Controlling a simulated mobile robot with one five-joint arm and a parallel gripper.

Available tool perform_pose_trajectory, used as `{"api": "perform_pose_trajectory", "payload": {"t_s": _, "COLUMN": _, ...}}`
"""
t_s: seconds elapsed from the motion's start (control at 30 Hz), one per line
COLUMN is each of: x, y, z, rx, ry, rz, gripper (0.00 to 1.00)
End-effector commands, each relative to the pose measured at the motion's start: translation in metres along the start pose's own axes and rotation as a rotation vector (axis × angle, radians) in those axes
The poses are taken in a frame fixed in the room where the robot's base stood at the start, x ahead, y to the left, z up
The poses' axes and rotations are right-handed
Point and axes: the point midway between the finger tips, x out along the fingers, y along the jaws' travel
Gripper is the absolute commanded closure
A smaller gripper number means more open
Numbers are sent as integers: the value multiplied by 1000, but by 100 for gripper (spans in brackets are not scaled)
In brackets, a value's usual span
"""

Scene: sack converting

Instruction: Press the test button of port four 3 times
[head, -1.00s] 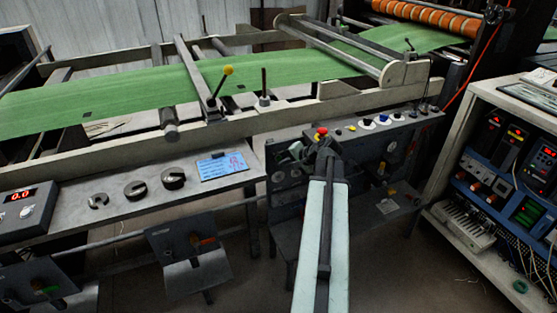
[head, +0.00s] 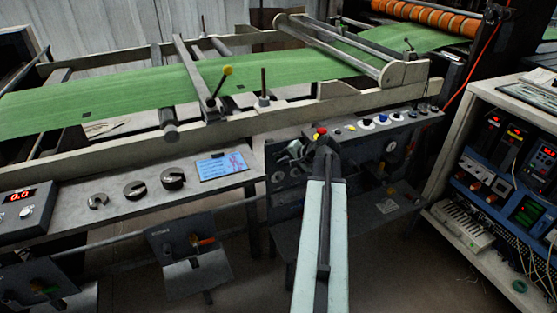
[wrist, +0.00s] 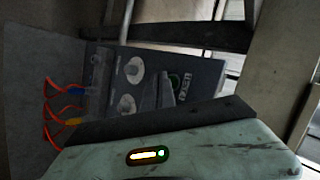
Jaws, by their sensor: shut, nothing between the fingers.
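The dark control panel (head: 400,140) under the green web carries several small buttons and knobs along its top, including a red and yellow one (head: 320,133). My gripper (head: 324,146) is at the far end of my pale arm, in front of this panel, and hides part of it. In the wrist view my gripper (wrist: 165,92) is shut and empty before a grey panel face (wrist: 205,72). I cannot tell which control is the test button of port four, or whether my fingertips touch anything.
Orange-red cables (wrist: 55,112) with blue and yellow plugs are at the left in the wrist view. A grey console (head: 130,200) with black knobs stands left. A shelf unit (head: 460,235) with lit instruments stands right. The green web (head: 130,93) runs behind.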

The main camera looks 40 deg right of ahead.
Motion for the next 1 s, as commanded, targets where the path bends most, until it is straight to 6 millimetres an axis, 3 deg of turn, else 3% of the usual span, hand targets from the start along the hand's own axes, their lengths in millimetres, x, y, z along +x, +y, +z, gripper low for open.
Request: {"api": "perform_pose_trajectory", "payload": {"t_s": 1.0, "x": 6, "y": -5, "z": -4, "rx": -1, "ry": -1, "rz": 0, "gripper": 100}}
